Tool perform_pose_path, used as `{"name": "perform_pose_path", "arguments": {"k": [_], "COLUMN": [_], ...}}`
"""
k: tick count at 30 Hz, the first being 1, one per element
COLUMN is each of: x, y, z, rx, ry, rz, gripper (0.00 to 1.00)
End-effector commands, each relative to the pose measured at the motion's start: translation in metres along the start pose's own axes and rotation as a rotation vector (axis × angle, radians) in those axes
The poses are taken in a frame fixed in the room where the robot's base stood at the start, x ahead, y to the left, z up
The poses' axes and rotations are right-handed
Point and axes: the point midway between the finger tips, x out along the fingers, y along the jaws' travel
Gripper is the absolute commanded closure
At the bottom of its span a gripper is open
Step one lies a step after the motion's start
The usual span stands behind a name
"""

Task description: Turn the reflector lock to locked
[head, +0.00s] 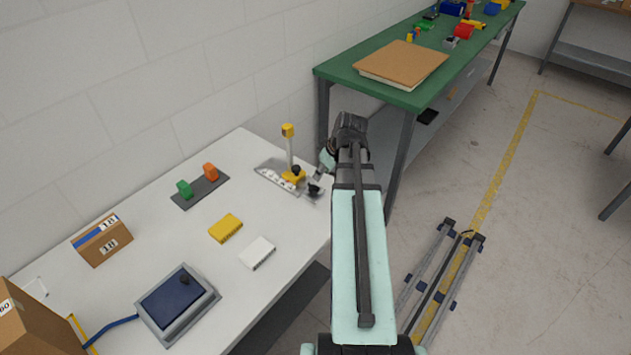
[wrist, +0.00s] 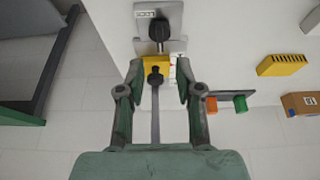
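The reflector fixture stands at the right end of the white table, with a grey plate (head: 270,164), a yellow-topped post (head: 289,145), a yellow block and black knobs. In the wrist view, a black lock knob (wrist: 159,29) sits on the plate below a small label (wrist: 146,13) that seems to read LOCK. The yellow block (wrist: 154,70) with a smaller black knob shows between my fingers. My gripper (wrist: 158,68) is open, its fingers apart on either side of that block. I cannot tell whether they touch it. In the head view, my arm partly hides the gripper.
The white table (head: 205,275) also holds a green and orange block strip (head: 200,190), a yellow block (head: 225,228), a white block (head: 257,252), a blue-topped device (head: 178,302) and boxes (head: 102,240). A green bench (head: 345,72) stands behind. The wall runs along the table's back.

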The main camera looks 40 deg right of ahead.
Motion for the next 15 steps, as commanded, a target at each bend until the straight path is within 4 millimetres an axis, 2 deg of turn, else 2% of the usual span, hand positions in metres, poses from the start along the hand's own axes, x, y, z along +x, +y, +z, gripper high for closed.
{"name": "perform_pose_path", "arguments": {"k": [9, 15], "x": [0.045, 0.065], "y": [0.0, 0.001], "z": [-0.001, -0.001], "rx": [0.0, 0.0], "ry": [-0.002, 0.0], "rz": [-0.002, -0.001], "gripper": [0.65, 0.65]}}
